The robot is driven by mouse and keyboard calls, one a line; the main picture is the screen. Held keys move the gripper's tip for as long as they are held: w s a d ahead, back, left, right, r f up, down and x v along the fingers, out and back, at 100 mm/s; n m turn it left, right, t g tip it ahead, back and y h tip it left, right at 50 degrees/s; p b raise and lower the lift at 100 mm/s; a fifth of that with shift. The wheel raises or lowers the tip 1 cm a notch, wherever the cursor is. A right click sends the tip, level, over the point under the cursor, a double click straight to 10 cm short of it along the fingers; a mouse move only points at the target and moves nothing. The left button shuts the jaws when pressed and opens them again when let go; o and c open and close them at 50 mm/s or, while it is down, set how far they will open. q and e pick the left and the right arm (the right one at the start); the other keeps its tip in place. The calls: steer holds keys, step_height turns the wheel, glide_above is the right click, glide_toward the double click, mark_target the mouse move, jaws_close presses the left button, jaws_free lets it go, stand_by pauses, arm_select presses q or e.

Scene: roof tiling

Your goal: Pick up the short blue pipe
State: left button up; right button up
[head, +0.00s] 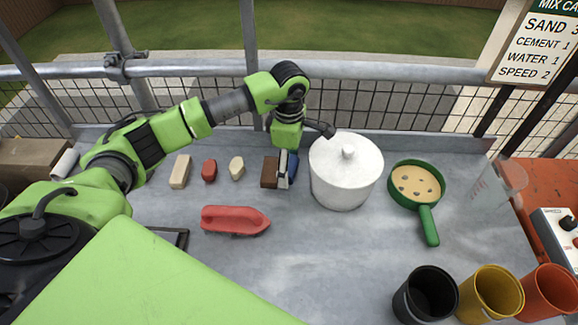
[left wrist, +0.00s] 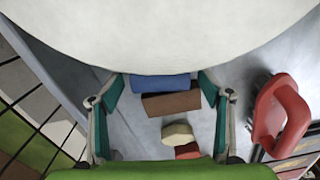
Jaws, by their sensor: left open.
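The short blue pipe (head: 293,165) lies on the grey worktop, close to the left side of the white lidded pot (head: 345,175). It also shows in the left wrist view (left wrist: 160,83), just beyond a brown block (left wrist: 172,103). My left gripper (head: 286,168) points down over the pipe and the brown block. Its fingers are apart, one at each side of the pipe's ends in the left wrist view, with nothing held. I cannot tell whether the fingers touch the pipe. My right gripper is not in view.
Tan, red and cream pieces (head: 237,167) lie left of the brown block. A red float (head: 235,220) lies in front. A green-handled sieve (head: 428,222) is right of the pot. Black, yellow and orange cups (head: 490,295) stand front right. A mesh railing runs behind.

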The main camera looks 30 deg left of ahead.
arm_select(q)
steer(key=shift+f, duration=0.25)
steer(key=c, duration=1.1)
steer(key=shift+r, duration=0.15)
